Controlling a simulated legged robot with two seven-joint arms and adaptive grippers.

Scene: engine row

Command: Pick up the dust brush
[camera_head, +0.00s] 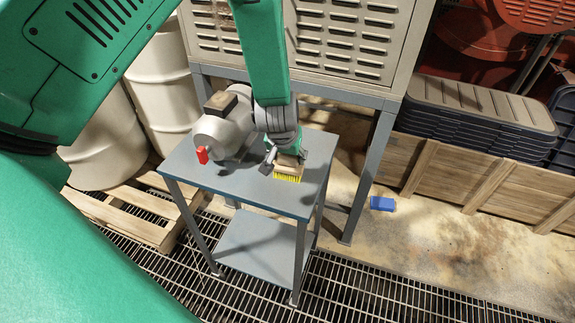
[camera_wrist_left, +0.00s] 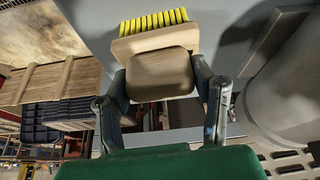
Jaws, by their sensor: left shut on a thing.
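The dust brush (camera_head: 288,171) has a wooden body and yellow bristles. In the head view it is at the right part of the grey-blue table, under my left gripper (camera_head: 284,158). In the left wrist view the brush (camera_wrist_left: 155,48) lies across the fingertips of my left gripper (camera_wrist_left: 160,85), with its bristles at the far side. The two dark fingers are on either side of its wooden block, shut on it. I cannot tell whether the bristles touch the tabletop. My right gripper is not in view.
The small table (camera_head: 250,192) has a lower shelf (camera_head: 262,247) and stands on floor grating. A grey motor-like machine with a red part (camera_head: 202,155) is left of the brush. White drums (camera_head: 165,85), a pallet (camera_head: 140,215) and a louvred cabinet (camera_head: 345,35) stand around. A blue block (camera_head: 382,204) lies on the floor.

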